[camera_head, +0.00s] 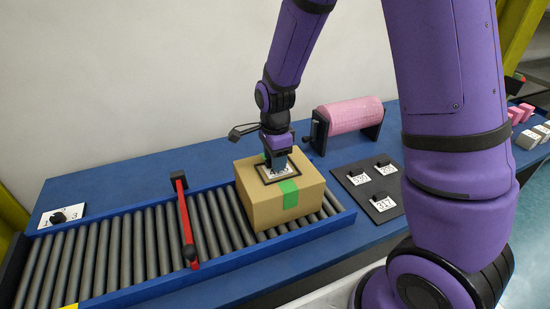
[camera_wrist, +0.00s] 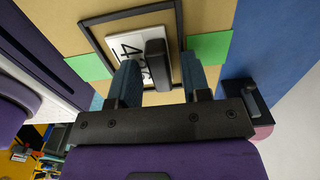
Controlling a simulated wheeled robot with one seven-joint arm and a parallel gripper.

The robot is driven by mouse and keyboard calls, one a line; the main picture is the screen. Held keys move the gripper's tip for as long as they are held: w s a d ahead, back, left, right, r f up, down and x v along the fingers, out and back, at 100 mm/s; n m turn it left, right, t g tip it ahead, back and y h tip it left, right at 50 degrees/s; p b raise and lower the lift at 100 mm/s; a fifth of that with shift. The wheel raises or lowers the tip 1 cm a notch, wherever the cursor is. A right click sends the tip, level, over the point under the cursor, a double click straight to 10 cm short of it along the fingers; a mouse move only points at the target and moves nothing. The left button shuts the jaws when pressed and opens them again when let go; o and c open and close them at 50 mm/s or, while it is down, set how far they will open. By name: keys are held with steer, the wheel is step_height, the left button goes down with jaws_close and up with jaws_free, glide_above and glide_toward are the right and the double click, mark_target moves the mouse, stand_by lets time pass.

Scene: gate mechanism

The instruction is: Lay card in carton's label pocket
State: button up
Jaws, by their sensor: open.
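The carton (camera_head: 275,206) is a tan box with green tape, standing on the roller conveyor. Its label pocket is a dark square frame (camera_head: 297,179) on the top face; the frame also shows in the wrist view (camera_wrist: 97,30). A white numbered card (camera_wrist: 125,46) with a black grip block (camera_wrist: 156,62) lies within the frame's outline. The fingers hide part of it, and I cannot tell if it lies fully flat. My gripper (camera_head: 277,164) is right above the carton top, pointing down. In the wrist view its teal fingers (camera_wrist: 160,80) stand apart, one either side of the grip block.
A red gate bar (camera_head: 185,220) crosses the rollers left of the carton. A dark board (camera_head: 364,190) with several gripped cards lies to the right. A pink roll (camera_head: 355,115) stands behind. A numbered dial plate (camera_head: 61,216) is at far left. The rollers left of the bar are clear.

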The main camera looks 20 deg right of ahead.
step_height(320, 180, up, 12)
steer(key=s+d+r+n+t, duration=0.2)
steer(key=s+d+r+n, duration=0.1)
steer(key=s+r+n, duration=0.4)
steer(key=s+d+r+n+t, duration=0.3)
steer(key=s+r+n, duration=0.5)
steer(key=s+n, duration=0.3)
steer(key=s+d, duration=0.1)
steer(key=s, duration=0.3)
steer(key=shift+s, duration=0.35)
steer(key=shift+a, duration=0.1)
stand_by(0.5)
